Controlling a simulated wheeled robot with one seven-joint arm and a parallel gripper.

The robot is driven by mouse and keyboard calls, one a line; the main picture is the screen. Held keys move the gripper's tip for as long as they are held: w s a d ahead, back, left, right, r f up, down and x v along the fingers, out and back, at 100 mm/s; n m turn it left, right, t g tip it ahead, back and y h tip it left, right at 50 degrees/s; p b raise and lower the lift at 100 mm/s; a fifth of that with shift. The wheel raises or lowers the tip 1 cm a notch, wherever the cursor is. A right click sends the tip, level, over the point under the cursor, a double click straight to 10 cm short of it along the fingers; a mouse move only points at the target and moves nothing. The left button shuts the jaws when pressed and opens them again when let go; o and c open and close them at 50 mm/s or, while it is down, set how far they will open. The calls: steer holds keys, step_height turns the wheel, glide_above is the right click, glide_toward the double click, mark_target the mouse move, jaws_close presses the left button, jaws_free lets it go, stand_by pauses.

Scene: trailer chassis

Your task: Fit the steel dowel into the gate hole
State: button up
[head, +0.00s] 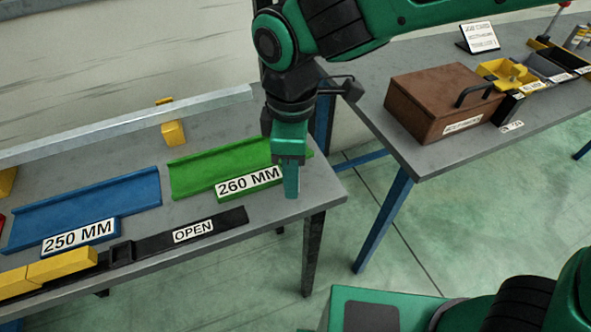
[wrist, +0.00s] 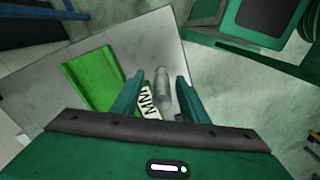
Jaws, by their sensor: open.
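The steel dowel (wrist: 162,84) is a grey cylinder near the table's corner in the wrist view. It lies between my gripper's (wrist: 157,95) two green fingers, with gaps showing on both sides. In the head view my gripper (head: 291,188) points down at the right end of the near table, beside the 260 MM label, and hides the dowel there. The fingers are open and not closed on it. A black bar (head: 150,243) with an OPEN label (head: 194,232) runs along the table's front edge. I cannot make out the gate hole in either view.
A green tray (head: 200,171) marked 260 MM and a blue tray (head: 95,205) marked 250 MM lie on the near table (head: 325,187). Yellow blocks (head: 62,265) sit at the front left. A second table holds a brown box (head: 440,100) and small bins (head: 507,72).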

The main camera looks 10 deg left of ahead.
steer(key=shift+f, duration=0.15)
jaws_close()
steer(key=shift+r, duration=0.7)
step_height(320, 180, up, 2)
steer(key=shift+r, duration=0.2)
steer(key=s+a+r, duration=0.7)
steer(key=s, duration=0.1)
steer(key=shift+s+a, duration=0.4)
